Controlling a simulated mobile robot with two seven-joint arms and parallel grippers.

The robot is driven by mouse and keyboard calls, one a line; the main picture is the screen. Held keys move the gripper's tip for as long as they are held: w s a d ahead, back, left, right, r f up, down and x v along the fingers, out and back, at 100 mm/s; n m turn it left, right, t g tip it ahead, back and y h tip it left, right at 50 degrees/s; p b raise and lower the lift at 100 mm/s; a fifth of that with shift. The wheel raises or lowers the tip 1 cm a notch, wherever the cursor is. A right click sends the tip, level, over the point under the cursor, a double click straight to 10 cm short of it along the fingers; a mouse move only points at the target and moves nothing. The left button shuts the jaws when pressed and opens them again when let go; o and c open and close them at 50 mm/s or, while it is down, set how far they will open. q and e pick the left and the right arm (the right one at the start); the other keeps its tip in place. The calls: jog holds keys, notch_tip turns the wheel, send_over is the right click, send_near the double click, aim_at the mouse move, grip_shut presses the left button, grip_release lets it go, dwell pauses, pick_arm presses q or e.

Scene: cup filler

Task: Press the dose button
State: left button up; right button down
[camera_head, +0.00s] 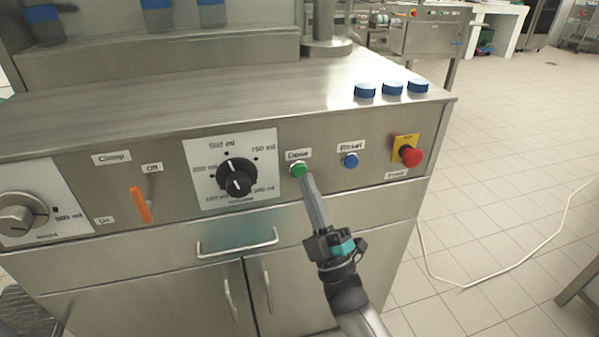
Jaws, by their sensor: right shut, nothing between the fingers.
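The green dose button (299,170) sits on the steel front panel, under a label reading "Dose". My right gripper (308,180) is shut and empty, its fingertips just below and right of the button. The tips appear at or very close to the button's lower edge; I cannot tell whether they touch it. The button's face is largely visible. My left gripper is not in view.
Left of the button are a black volume dial (235,178) and an orange clamp lever (141,205). To the right are a blue reset button (350,160) and a red emergency knob (411,156). Blue caps (392,88) stand on the top. A drawer handle (237,247) protrudes below.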

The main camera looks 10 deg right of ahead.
jog(key=shift+w, duration=0.15)
dwell(0.4)
jog(key=shift+w, duration=0.3)
jog(key=shift+w+b, duration=0.3)
jog(key=shift+b, duration=0.15)
dwell(0.4)
jog(key=shift+s, duration=0.1)
jog(key=shift+s+p, duration=0.5)
jog(key=shift+s, duration=0.1)
jog(key=s+p, duration=0.3)
jog(key=s, duration=0.3)
